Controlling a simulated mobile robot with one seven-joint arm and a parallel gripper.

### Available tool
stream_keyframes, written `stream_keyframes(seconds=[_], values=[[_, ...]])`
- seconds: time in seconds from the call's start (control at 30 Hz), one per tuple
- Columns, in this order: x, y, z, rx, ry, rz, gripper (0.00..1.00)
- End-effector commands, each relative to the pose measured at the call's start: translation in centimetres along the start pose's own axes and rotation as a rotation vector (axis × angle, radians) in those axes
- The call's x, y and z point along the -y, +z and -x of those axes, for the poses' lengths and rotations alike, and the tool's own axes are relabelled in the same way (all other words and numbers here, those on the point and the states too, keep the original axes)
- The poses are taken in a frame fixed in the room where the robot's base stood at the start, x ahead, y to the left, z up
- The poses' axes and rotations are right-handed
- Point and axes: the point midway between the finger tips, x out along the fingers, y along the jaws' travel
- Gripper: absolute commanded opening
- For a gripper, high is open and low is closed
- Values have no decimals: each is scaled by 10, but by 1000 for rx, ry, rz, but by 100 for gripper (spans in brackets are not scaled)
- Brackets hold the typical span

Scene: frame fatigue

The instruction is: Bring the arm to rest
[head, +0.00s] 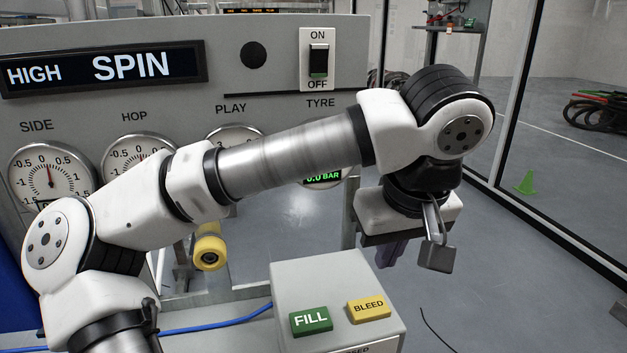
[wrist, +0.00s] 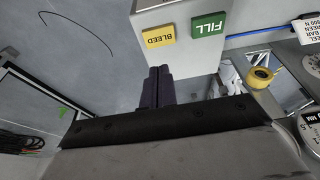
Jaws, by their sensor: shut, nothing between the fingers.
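My arm stretches across the head view from the lower left to the upper right, with its wrist bent downward. My gripper (head: 386,258) hangs below the wrist, behind and to the right of the box with the buttons in the picture. Only part of its dark fingers shows there, under the mount. In the wrist view the two dark fingers of my gripper (wrist: 157,88) lie side by side, shut, with nothing between them. They appear just below the button box (wrist: 180,65) in that picture and hide part of it. I cannot tell the gap to it.
The button box carries a green FILL button (head: 311,320) and a yellow BLEED button (head: 369,309). A grey panel (head: 290,60) with gauges and an ON/OFF switch (head: 319,60) stands behind my arm. Open floor (head: 500,290) lies at right.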

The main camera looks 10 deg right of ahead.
Motion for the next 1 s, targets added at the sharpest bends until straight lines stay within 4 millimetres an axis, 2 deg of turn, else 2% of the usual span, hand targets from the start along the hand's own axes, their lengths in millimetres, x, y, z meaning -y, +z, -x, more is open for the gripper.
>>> stream_keyframes(seconds=[0.17, 0.53, 0.63, 0.77, 1.0], values=[[0, 0, 15, -1, 1, 0, 0], [0, -1, 18, -1, 1, 1, 0], [0, -4, 28, -1, 1, 1, 0], [0, -13, 58, -1, 1, 1, 0], [-1, -36, 132, -1, 1, 1, 0]])
